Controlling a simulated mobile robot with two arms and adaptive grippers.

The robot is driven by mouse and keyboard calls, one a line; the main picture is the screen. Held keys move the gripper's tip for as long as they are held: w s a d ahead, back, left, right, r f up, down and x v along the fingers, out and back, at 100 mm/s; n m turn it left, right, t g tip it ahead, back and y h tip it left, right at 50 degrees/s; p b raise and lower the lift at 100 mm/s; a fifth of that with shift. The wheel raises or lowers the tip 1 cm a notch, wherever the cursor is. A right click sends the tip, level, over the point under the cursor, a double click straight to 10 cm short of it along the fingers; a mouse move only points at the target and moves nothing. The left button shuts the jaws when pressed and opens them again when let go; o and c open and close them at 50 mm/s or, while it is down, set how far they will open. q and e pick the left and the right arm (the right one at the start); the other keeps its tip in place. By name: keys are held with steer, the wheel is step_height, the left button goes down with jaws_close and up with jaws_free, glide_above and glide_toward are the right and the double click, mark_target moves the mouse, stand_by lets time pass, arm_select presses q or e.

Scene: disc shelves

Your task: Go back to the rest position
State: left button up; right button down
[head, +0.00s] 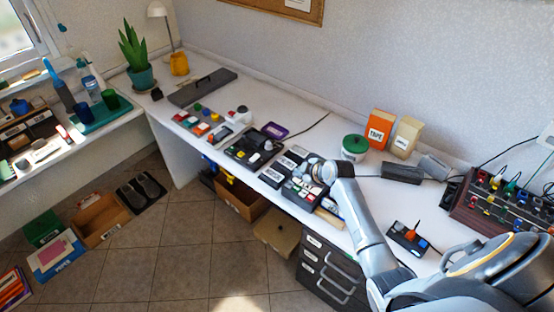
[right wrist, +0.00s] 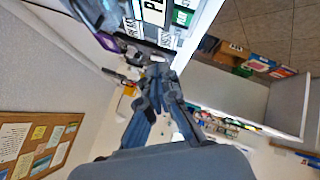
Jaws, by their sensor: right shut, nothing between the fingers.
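My right arm reaches in from the lower right of the head view, over the long white desk (head: 372,192). My right gripper (head: 312,168) is at its end, above the small dark boxes and trays in the middle of the desk. In the right wrist view the fingers of this gripper (right wrist: 157,72) are together, with nothing held between them. Its exact height above the desk items is hard to tell. My left gripper is in neither view.
Near my right arm stand a green-lidded tub (head: 354,148), an orange TAPE box (head: 380,129) and a cream box (head: 406,137). A rack with coloured knobs (head: 497,203) is at the right. A drawer unit (head: 331,272) stands below. Boxes lie on the tiled floor (head: 200,250).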

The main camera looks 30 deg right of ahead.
steer(key=s+a+f+m+g, duration=0.1)
steer(key=s+a+g, duration=0.1)
steer(key=s+a, duration=0.45)
steer(key=s+a+f+m+g, duration=0.15)
steer(key=s+a, duration=0.25)
steer(key=s, duration=0.6)
steer(key=s+a+r+m+g, duration=0.1)
steer(key=s+a+r+m, duration=0.25)
steer(key=s, duration=0.55)
steer(key=s+a+r+m+g, duration=0.1)
steer(key=s+a+r+m, duration=0.2)
steer(key=s, duration=0.5)
step_height(320, 180, down, 27)
steer(key=s+n+g+b, duration=0.1)
steer(key=g+b, duration=0.1)
steer(key=b, duration=0.1)
steer(key=s+d+f+b, duration=0.1)
steer(key=s+d+f, duration=0.1)
steer(key=s+f, duration=1.5)
step_height(320, 180, down, 2)
steer(key=shift+s+d+f+n+g+h+b, duration=0.2)
steer(key=shift+d+f+n+g+h+b, duration=0.1)
steer(key=shift+d+g+b, duration=0.1)
